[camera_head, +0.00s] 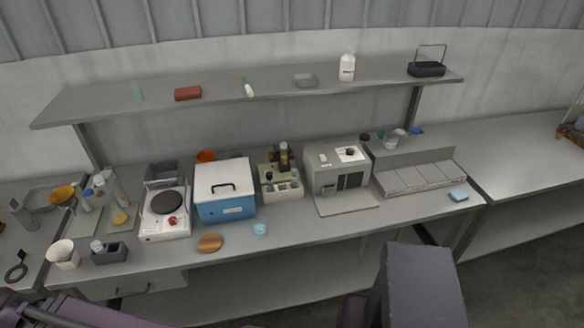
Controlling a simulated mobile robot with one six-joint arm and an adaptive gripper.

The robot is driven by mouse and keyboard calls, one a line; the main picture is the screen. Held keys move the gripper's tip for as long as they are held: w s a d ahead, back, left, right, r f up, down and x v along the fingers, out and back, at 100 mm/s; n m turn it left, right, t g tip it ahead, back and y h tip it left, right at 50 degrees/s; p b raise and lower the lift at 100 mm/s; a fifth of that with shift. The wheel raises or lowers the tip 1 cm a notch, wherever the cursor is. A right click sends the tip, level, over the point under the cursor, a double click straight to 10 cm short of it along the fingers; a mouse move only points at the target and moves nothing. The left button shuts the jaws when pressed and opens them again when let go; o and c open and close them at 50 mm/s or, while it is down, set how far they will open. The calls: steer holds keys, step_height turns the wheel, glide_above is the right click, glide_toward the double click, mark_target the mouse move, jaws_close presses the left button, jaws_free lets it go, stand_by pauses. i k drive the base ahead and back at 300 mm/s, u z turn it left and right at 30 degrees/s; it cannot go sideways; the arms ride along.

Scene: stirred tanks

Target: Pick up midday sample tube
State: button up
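I cannot single out the midday sample tube at this size. A pale rack-like holder (284,193) in the middle of the bench bears several small upright items and a dark, brownish piece; I cannot read any labels. A small dark block (110,256) at the front left holds a pale upright item (97,246), possibly a capped tube or bottle. My gripper does not show in the head view. Only dark parts of my own body show along the bottom edge.
A blue box with white lid (225,209), a hotplate (165,217) and a grey instrument (340,179) crowd the bench. A brown round lid (209,242) and blue dish (260,229) lie near the front edge. A shelf (215,92) overhangs behind. The bench at right (520,160) is mostly clear.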

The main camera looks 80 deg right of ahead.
mark_target(283, 152)
steer(key=k, duration=1.65)
steer(key=z, duration=2.25)
steer(key=i, duration=0.7)
steer(key=u, duration=0.15)
